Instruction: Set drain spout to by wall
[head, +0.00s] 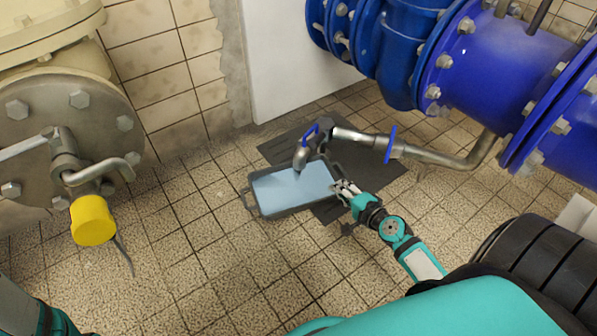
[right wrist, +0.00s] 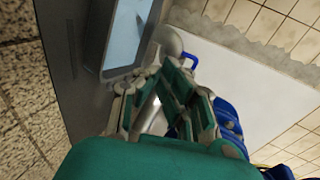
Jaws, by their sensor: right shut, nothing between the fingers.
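My right gripper (head: 343,188) is shut and empty at the tray's right edge, to the right of and below the spout in the head view. I see no contact with the spout. My left gripper is out of view; only part of that arm shows at the lower left.
A dark tray (head: 262,212) holding pale blue liquid stands on a dark floor plate (head: 385,185). A blue valve handle (head: 390,145) sits on the spout's pipe. The white wall panel (head: 285,60) is behind. Large blue pipes (head: 500,65) block the right. Tiled floor is clear at left.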

